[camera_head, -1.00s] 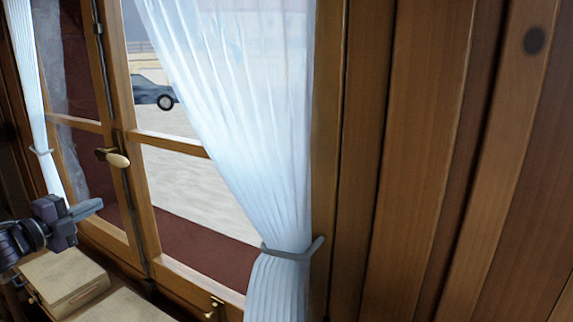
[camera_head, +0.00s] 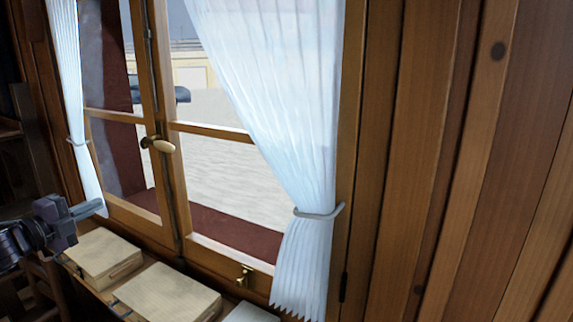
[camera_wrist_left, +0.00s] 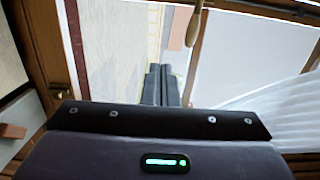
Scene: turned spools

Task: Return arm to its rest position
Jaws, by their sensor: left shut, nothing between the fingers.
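My left gripper (camera_head: 88,209) comes in from the left edge in the head view. Its fingers are together and point right, in front of the window, with nothing between them. In the left wrist view the two dark fingers (camera_wrist_left: 161,85) lie side by side with the window behind them. The gripper appears apart from the window and the boxes. My right gripper is in neither view.
A wooden window (camera_head: 169,200) with a brass handle (camera_head: 158,144) and white tied curtains (camera_head: 285,110) fills the middle. A wood-panelled wall (camera_head: 430,160) takes up the right. Open air surrounds the gripper.

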